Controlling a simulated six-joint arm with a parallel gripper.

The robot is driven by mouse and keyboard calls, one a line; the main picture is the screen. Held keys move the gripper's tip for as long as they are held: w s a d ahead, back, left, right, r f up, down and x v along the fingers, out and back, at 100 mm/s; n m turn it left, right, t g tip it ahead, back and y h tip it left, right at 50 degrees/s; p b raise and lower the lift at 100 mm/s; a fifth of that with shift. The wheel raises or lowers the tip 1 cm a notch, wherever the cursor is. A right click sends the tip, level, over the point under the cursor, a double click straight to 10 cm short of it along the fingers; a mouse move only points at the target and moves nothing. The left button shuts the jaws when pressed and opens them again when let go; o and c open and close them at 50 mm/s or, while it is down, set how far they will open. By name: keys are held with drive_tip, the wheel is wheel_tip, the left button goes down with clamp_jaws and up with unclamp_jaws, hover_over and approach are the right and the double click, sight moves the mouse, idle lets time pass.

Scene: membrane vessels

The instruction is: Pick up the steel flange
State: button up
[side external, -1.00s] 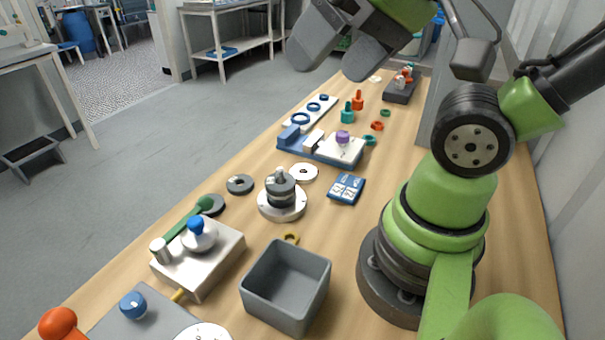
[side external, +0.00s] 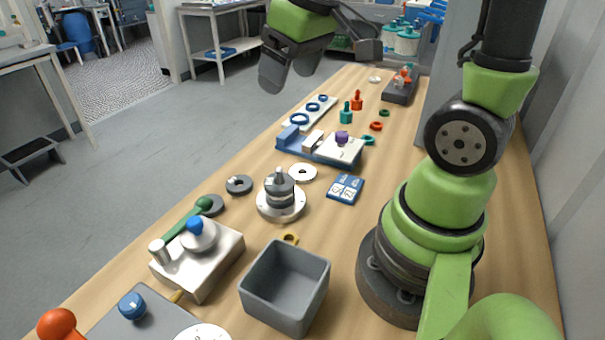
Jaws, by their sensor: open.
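My gripper (side external: 289,72) is open and empty, high above the far left edge of the bench. Its two dark fingers point down and are apart from everything. A pale metallic ring with a centre hole (side external: 302,172) lies flat on the bench. In front of it, a round silvery flanged base (side external: 281,207) carries a stack of grey discs with a pin on top (side external: 279,184). A darker grey ring (side external: 239,184) lies to their left. I cannot tell for sure which of these is the steel flange. My gripper is well above and beyond all of them.
A grey open bin (side external: 285,285) and a white block with a blue knob (side external: 198,255) stand in front. Small red and teal pieces stand farther back. Bare bench lies right of the card.

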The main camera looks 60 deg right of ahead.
drive_tip(key=w+d+f+n+g, duration=0.2)
drive_tip(key=w+d+f+g, duration=0.1)
drive_tip(key=d+f, duration=0.5)
drive_tip(key=n+g, duration=0.1)
drive_tip(key=n, duration=0.1)
hover_over(304, 167)
drive_tip(key=s+a, duration=0.1)
drive_tip(key=a, duration=0.1)
wheel_tip(304, 167, down, 8)
drive_tip(key=f, duration=0.3)
drive_tip(key=shift+s+d+f, duration=0.15)
drive_tip(key=shift+s+f, duration=0.05)
drive_tip(key=shift+f, duration=0.2)
drive_tip(key=f, duration=0.6)
drive_tip(key=shift+w+f, duration=0.2)
drive_tip(key=shift+w, duration=0.05)
drive_tip(key=c, duration=0.8)
drive_tip(key=shift+r, duration=0.1)
